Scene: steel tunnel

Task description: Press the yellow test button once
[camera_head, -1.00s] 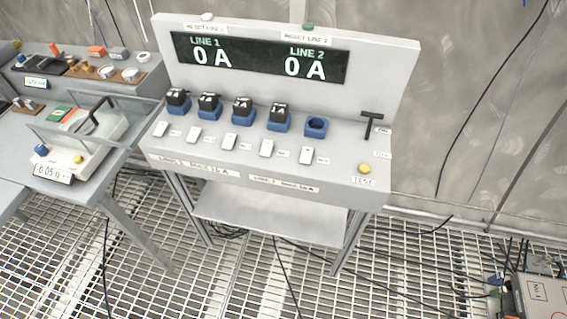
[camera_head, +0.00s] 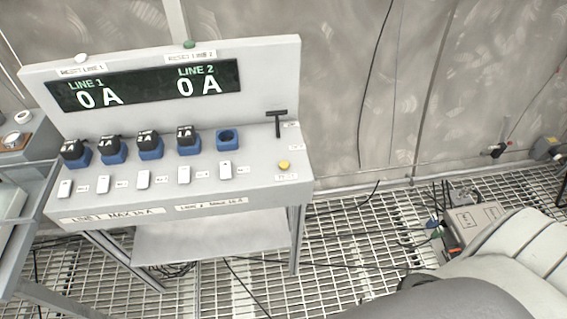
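The yellow test button (camera_head: 284,165) sits on the right end of the grey console's (camera_head: 110,207) sloped top, above a small label too blurred to read. A black T-shaped handle (camera_head: 277,122) stands just behind it. The console's dark display (camera_head: 145,84) reads LINE 1 0 A and LINE 2 0 A. Neither gripper shows in the view. A pale, rounded, blurred shape, likely part of my own arm, fills the bottom right corner, apart from the button.
Several black plugs sit in blue sockets, with an empty blue socket (camera_head: 228,139) at the right end of the row. White switches (camera_head: 184,175) line the front. A grey box with cables (camera_head: 472,220) lies on the grating floor at right. A second bench (camera_head: 22,180) adjoins at left.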

